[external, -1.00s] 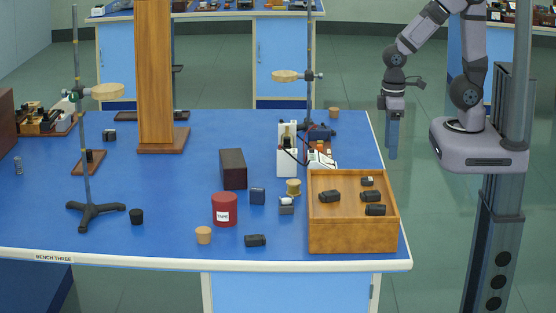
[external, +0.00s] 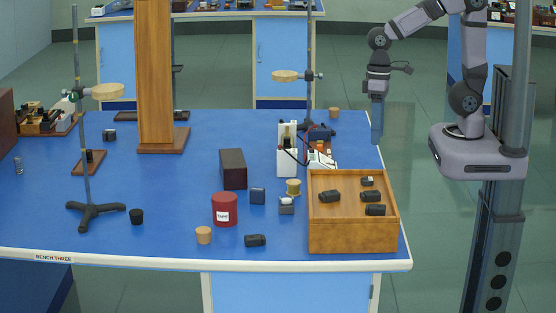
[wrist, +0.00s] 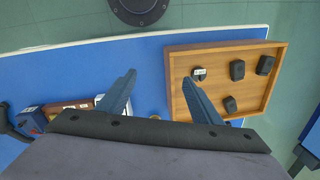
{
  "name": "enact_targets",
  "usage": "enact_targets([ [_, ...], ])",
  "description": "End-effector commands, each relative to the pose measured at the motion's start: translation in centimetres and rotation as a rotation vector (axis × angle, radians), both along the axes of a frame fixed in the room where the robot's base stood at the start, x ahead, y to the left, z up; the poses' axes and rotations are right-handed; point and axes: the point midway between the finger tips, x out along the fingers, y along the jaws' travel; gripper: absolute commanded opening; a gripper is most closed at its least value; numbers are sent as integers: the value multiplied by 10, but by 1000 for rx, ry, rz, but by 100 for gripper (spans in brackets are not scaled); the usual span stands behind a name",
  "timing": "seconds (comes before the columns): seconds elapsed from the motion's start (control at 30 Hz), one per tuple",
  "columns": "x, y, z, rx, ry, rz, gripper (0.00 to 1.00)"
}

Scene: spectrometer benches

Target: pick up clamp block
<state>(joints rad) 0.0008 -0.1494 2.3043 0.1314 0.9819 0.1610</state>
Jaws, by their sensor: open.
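Several small dark blocks that look like clamp blocks lie in the wooden tray (external: 352,238) at the right front of the bench. Among them are a left one (external: 330,196) and a front one (external: 375,210); one small block with a white label (external: 367,181) sits at the back. In the wrist view, a dark block (wrist: 237,70) and the labelled one (wrist: 199,74) show in the tray. Another dark block (external: 255,240) lies on the bench left of the tray. My gripper (external: 377,125) is open and empty, above the right bench edge behind the tray, its fingers pointing down.
The bench's left middle is mostly clear.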

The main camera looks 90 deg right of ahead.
Motion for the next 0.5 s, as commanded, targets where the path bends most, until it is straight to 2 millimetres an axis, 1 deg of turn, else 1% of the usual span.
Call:
enact_targets([
  [0.03, 11, 6, -6, 24, 4, -46, 60],
  [0.17, 43, 25, -9, 107, 19, -201, 60],
  [0.27, 76, 46, -12, 195, 44, -351, 60],
  [0.3, 93, 56, -14, 239, 60, -421, 60],
  [0.37, 119, 72, -17, 312, 92, -532, 60],
  [0.4, 136, 83, -17, 363, 118, -604, 60],
  [0.47, 161, 99, -18, 438, 161, -707, 60],
  [0.5, 178, 109, -19, 489, 194, -773, 60],
])
